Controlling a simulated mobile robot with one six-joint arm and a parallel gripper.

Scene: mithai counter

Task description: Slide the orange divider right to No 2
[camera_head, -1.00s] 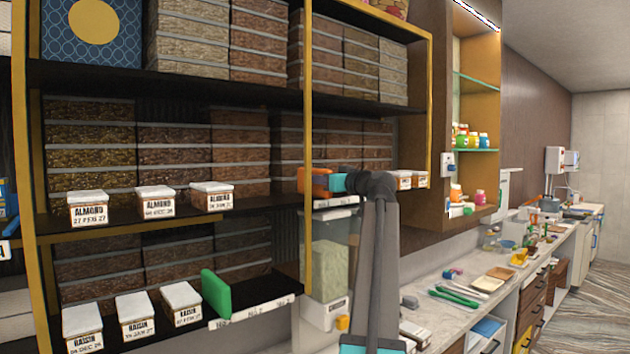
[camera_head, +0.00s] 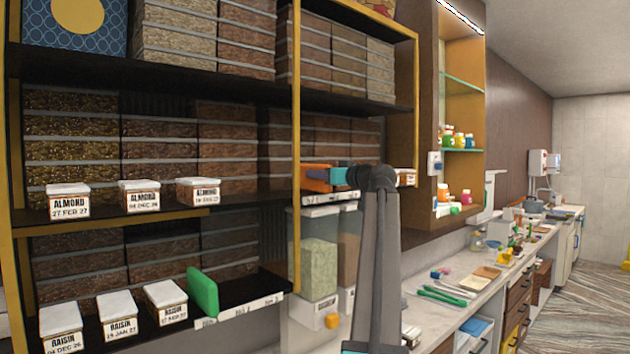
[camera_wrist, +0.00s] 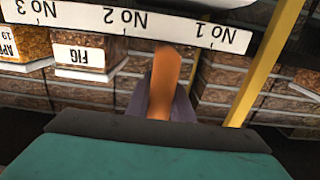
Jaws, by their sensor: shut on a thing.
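The orange divider (camera_head: 317,174) is on the middle shelf, just right of the yellow post in the head view. My gripper (camera_head: 336,182) is shut on it. In the wrist view, which is upside down, the divider (camera_wrist: 164,80) stands between the grey fingers of my gripper (camera_wrist: 166,100). Its far end meets the white label strip (camera_wrist: 155,24) between the marks No 2 (camera_wrist: 125,18) and No 1 (camera_wrist: 187,29). The "FIG" tub (camera_wrist: 85,55) is left of the divider in that view, apart from it.
A yellow post (camera_wrist: 265,60) is close on the other side of the divider. Almond tubs (camera_head: 137,196) stand on the same level at left. A green divider (camera_head: 203,292) and raisin tubs (camera_head: 118,313) are on the shelf below. A clear bin (camera_head: 318,268) is under my gripper.

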